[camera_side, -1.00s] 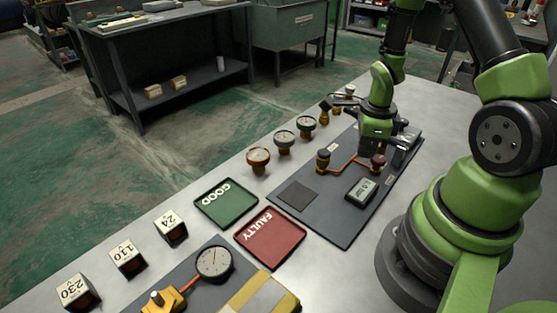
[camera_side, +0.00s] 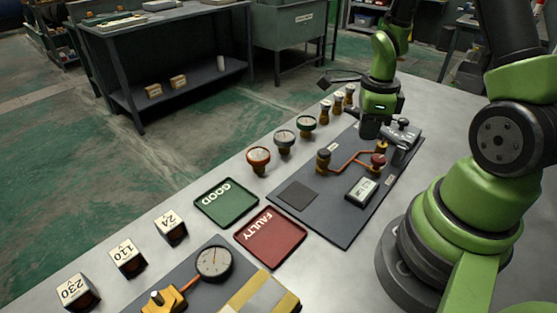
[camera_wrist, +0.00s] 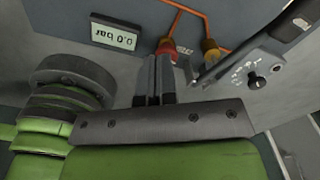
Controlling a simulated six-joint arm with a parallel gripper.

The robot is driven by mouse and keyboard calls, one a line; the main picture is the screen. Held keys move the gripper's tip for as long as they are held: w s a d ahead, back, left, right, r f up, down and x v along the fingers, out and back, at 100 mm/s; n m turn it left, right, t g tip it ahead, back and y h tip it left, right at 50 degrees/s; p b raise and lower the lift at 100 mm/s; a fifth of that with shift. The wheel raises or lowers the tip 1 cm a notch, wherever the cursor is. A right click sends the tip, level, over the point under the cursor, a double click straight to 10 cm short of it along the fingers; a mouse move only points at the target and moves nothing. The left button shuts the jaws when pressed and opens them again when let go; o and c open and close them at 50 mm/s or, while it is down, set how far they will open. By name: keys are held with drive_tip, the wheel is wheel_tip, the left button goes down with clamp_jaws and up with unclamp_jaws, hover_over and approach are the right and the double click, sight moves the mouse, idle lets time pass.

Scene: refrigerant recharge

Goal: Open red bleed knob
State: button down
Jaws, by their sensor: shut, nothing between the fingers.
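The red bleed knob (camera_side: 379,160) sits on a brass fitting at the right of the dark board (camera_side: 338,215). In the wrist view the red knob (camera_wrist: 166,47) shows just beyond my fingertips, partly covered by them. My gripper (camera_wrist: 157,62) is shut and empty, its two fingers side by side. In the side view it hangs over the far part of the board, behind the knob, its fingertips hard to make out. I cannot tell whether it touches the knob. A digital display (camera_side: 362,190) stands near the knob and reads 0.0 bar in the wrist view (camera_wrist: 114,32).
A dark-topped brass fitting (camera_side: 323,160) and orange pipes (camera_side: 350,163) lie on the board. A grey device with a dial (camera_wrist: 256,80) is close on the right in the wrist view. Several gauges (camera_side: 284,139) line the table's left edge. Green (camera_side: 226,217) and red (camera_side: 270,255) trays lie nearer.

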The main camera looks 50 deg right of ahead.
drive_tip(key=f, duration=0.3)
drive_tip(key=d+f, duration=0.1)
drive_tip(key=f, duration=0.1)
drive_tip(key=shift+s, duration=0.15)
drive_tip(key=shift+f, duration=0.55)
idle(0.4)
drive_tip(key=shift+s+a, duration=0.2)
drive_tip(key=shift+a, duration=0.2)
idle(0.5)
drive_tip(key=shift+w+a, duration=0.1)
drive_tip(key=shift+w, duration=0.3)
wheel_tip(320, 180, up, 6)
idle(0.4)
